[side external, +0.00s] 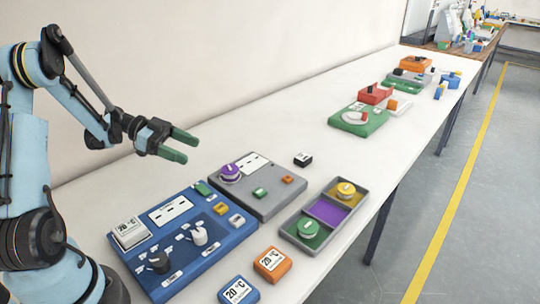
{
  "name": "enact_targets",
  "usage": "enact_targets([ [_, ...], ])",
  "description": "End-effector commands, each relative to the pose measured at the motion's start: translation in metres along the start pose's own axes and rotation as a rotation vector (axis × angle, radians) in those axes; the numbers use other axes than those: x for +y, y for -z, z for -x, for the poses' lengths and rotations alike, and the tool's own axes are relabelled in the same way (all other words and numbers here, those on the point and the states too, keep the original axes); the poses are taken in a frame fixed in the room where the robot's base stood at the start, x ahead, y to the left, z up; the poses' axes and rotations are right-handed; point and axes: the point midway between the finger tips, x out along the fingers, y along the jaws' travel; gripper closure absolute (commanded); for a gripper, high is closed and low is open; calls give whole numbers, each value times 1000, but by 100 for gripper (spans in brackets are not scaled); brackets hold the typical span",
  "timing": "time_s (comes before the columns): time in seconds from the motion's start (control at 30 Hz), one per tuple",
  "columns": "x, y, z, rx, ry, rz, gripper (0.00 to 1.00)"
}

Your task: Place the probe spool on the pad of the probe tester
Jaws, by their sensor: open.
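A purple spool with a pale knob (230,173) sits at the back left corner of a grey panel (275,206), which looks like the probe tester. Any pad under this spool is hidden. A grey three-part tray (283,230) holds a yellow spool (345,190) in its far compartment and a green spool (309,229) in its near one. The purple middle compartment (327,210) is empty. I cannot tell from labels which is the probe spool. My gripper (191,150) is open and empty, with green fingers, above the table behind and left of the purple spool.
A blue panel (225,248) with knobs and a white 20 °C block (131,233) adjoins the grey panel. Orange (271,264) and blue (239,291) blocks lie in front. A small black block (303,159) stands behind. The white table is clear toward the green device (358,119).

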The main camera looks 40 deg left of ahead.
Motion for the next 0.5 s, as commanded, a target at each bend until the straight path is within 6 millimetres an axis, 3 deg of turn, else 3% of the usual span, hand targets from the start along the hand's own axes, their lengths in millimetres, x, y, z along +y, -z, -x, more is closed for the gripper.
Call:
enact_targets([
  [0.17, 2, 11, -5, -44, -7, 58, 27],
  [0.33, 14, 40, -35, -203, 10, 244, 27],
  [0.5, 38, 64, -62, -390, 94, 427, 27],
])
